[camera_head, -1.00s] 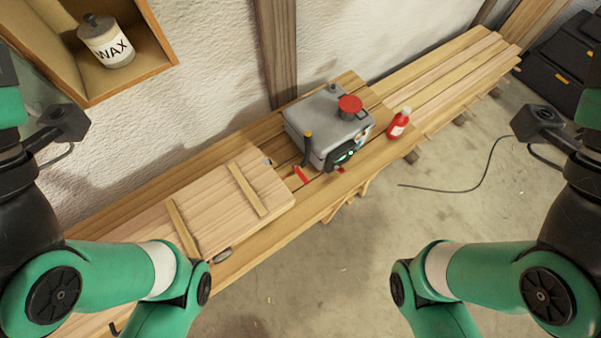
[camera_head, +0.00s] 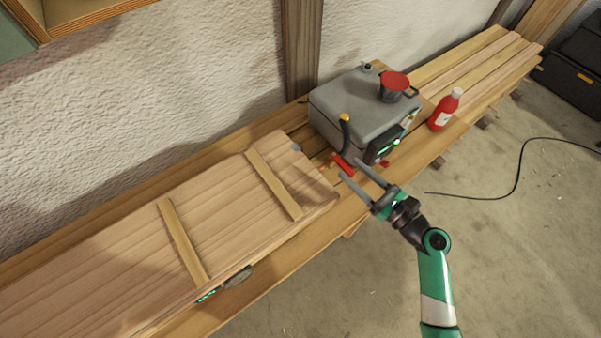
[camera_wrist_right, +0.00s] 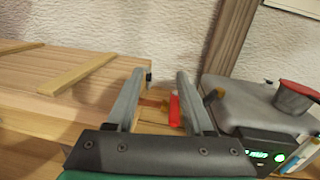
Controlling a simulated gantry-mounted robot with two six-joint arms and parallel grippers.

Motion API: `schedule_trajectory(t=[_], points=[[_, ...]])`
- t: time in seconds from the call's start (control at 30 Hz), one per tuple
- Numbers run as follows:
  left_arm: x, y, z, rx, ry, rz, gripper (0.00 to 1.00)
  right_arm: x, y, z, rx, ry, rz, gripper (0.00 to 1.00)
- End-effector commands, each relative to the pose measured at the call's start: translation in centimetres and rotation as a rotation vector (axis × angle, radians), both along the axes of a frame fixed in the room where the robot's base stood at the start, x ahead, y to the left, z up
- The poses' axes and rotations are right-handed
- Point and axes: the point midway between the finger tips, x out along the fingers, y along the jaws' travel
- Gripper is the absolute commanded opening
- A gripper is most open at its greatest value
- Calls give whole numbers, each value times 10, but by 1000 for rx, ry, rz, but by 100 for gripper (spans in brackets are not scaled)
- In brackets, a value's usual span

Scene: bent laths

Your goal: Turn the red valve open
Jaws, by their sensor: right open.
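A small red handle (camera_head: 342,162), which looks like the red valve, sits low on the bench between the wooden panel and the grey box. My right gripper (camera_head: 351,168) is open and empty, its fingertips close beside the red handle. In the right wrist view the red handle (camera_wrist_right: 174,110) shows between the open fingers (camera_wrist_right: 160,74), nearer the right finger, which hides part of its surroundings. I cannot tell whether a finger touches it. My left gripper is in neither current view.
The grey box (camera_head: 355,105) carries a round red-topped item (camera_head: 394,84). A dark lever with a yellow tip (camera_head: 345,130) stands at its near-left side, close to my fingers. A red bottle (camera_head: 444,112) stands to the right. The wooden panel (camera_head: 150,240) fills the left bench.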

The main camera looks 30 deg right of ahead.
Motion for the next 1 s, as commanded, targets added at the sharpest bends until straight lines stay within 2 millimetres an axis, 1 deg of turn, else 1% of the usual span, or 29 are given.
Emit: schedule_trajectory(t=[0.03, 0.1, 0.13, 0.23, 0.33, 0.47, 0.57, 0.8, 0.9, 1.0], points=[[0, 0, -30, 0, -1, 0, 50, -14, -11, -48, 24, 37, -43, 52], [0, 0, -39, 0, -1, 0, 50, -25, -21, -69, 39, 61, -80, 52], [0, 0, -41, 0, -2, 0, 50, -28, -24, -73, 42, 65, -91, 52], [0, 0, -41, 0, -2, 0, 50, -30, -31, -74, 41, 65, -107, 52], [-1, 0, -39, 0, -2, 0, 50, -29, -31, -71, 39, 64, -107, 52], [-1, 0, -40, 0, -2, 0, 50, -19, -29, -71, 37, 65, -103, 52], [-1, 0, -42, 0, -2, 0, 50, -2, -26, -71, 36, 63, -101, 52], [0, 0, -52, 0, -2, 0, 50, 52, -20, -71, 35, 62, -101, 52], [0, 0, -55, 0, -2, 0, 50, 70, -18, -71, 36, 62, -103, 52], [0, 0, -57, 0, -1, 0, 50, 81, -17, -71, 36, 63, -103, 52]])
